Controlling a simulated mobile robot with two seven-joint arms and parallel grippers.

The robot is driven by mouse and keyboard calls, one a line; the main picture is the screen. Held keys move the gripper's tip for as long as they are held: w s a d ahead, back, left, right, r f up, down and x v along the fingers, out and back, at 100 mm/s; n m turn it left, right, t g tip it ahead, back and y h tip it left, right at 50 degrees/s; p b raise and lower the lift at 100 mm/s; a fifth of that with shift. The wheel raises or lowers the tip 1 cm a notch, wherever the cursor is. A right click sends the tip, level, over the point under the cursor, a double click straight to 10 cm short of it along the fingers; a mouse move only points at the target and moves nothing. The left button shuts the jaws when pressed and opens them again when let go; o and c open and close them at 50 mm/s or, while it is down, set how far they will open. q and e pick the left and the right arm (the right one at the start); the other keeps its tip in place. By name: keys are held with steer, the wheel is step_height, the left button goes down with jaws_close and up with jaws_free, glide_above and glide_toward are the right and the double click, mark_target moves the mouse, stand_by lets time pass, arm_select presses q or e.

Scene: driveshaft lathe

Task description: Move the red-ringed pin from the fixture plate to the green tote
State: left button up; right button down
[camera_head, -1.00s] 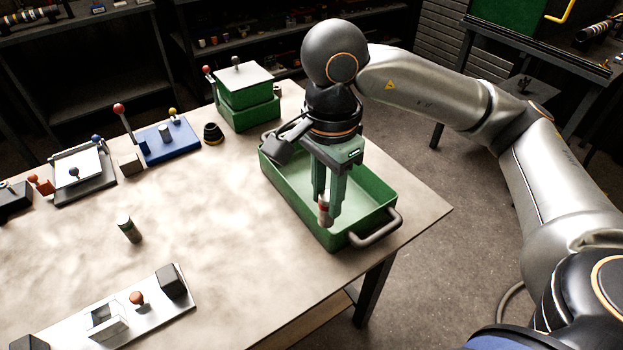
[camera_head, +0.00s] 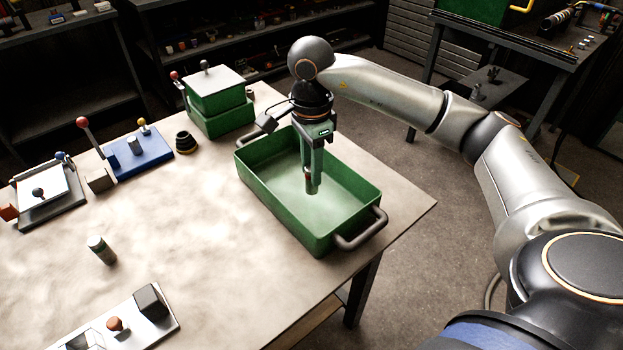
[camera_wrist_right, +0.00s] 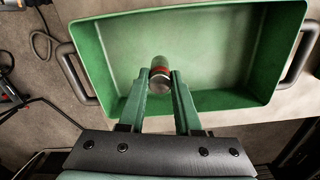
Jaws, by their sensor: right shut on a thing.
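The red-ringed pin (camera_head: 308,178) is a small grey cylinder with a red band. My right gripper (camera_head: 311,187) is shut on it, pointing down over the green tote (camera_head: 283,214). In the right wrist view the pin (camera_wrist_right: 160,66) sits between the two green fingertips (camera_wrist_right: 160,78), with the tote floor (camera_wrist_right: 222,62) behind it. I cannot tell the gap between pin and floor. A pale metal plate (camera_head: 137,326), probably the fixture plate, lies at the front left with a brown knob and dark block on it. My left gripper is not in view.
Another grey-green cylinder (camera_head: 102,251) stands on the table (camera_head: 200,260). A lidded green box (camera_head: 215,95), a blue fixture (camera_head: 140,153) and a black stepped part (camera_head: 185,142) are at the back. The tote's dark handle (camera_head: 362,232) faces the near right edge.

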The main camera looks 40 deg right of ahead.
steer(key=shift+w+d+f, duration=0.15)
steer(key=shift+w+f, duration=0.15)
steer(key=shift+f, duration=0.15)
steer(key=shift+w+d+f, duration=0.1)
steer(key=shift+w+f, duration=0.05)
steer(key=shift+f, duration=0.8)
steer(key=shift+w+d+f, duration=0.1)
steer(key=shift+f, duration=0.8)
steer(key=shift+f, duration=0.25)
steer(key=c, duration=0.6)
jaws_free()
steer(key=shift+r, duration=0.1)
step_height(320, 180, up, 12)
steer(key=shift+r+p, duration=0.2)
steer(key=shift+p, duration=0.15)
